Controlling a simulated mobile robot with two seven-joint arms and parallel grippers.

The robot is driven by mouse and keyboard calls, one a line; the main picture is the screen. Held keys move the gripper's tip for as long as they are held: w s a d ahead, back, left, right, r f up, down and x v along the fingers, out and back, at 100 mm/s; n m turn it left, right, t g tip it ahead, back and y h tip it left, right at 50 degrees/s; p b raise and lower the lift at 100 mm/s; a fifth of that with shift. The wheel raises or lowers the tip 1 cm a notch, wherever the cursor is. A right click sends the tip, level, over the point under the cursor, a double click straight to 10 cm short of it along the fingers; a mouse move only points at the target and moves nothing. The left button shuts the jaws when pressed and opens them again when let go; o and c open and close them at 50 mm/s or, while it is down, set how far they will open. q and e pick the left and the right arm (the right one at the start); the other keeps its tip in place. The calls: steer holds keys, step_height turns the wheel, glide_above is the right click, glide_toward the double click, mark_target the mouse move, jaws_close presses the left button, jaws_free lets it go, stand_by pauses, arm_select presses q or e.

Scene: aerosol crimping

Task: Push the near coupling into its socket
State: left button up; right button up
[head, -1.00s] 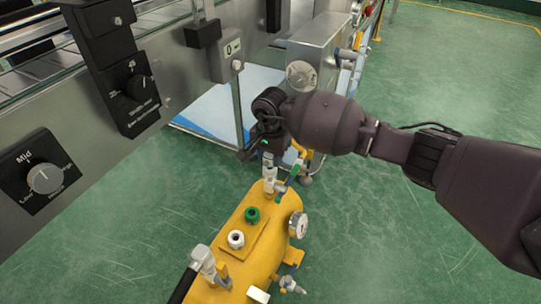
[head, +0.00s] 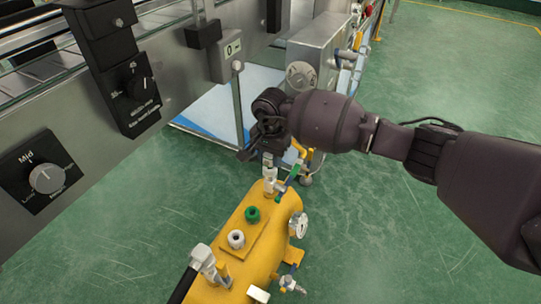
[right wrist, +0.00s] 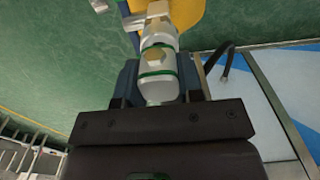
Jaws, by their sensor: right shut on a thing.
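A silver coupling with a green band (right wrist: 158,72) sits between the fingers of my right gripper (right wrist: 158,88) in the right wrist view. The gripper is shut on it. A metal fitting (right wrist: 158,12) lies in line with the coupling's front end; I cannot tell how deeply they are joined. In the head view my right gripper (head: 268,145) is above the far end of the yellow tank (head: 272,235), over a silver fitting (head: 269,178). Another silver fitting (head: 205,262) with a black hose stands at the tank's near end. My left gripper is not in view.
White (head: 236,239) and green (head: 252,214) caps stand on the tank top. A green-handled valve (head: 290,178) is close beside the far fitting, and a gauge (head: 299,224) is on the right side. The machine (head: 180,90) lies left and behind. Green floor is clear at right.

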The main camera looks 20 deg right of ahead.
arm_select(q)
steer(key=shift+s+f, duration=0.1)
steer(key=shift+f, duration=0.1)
arm_select(e)
steer(key=shift+f, duration=0.5)
stand_by(0.3)
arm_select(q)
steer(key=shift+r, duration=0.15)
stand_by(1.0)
arm_select(e)
steer(key=shift+f, duration=0.1)
stand_by(0.4)
steer(key=o, duration=1.1)
step_height(320, 180, up, 9)
steer(key=p, duration=0.2)
steer(key=shift+w+p, duration=0.1)
steer(key=shift+p, duration=0.3)
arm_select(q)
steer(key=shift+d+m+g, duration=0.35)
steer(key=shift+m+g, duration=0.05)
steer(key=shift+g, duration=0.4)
arm_select(e)
steer(key=shift+r, duration=0.9)
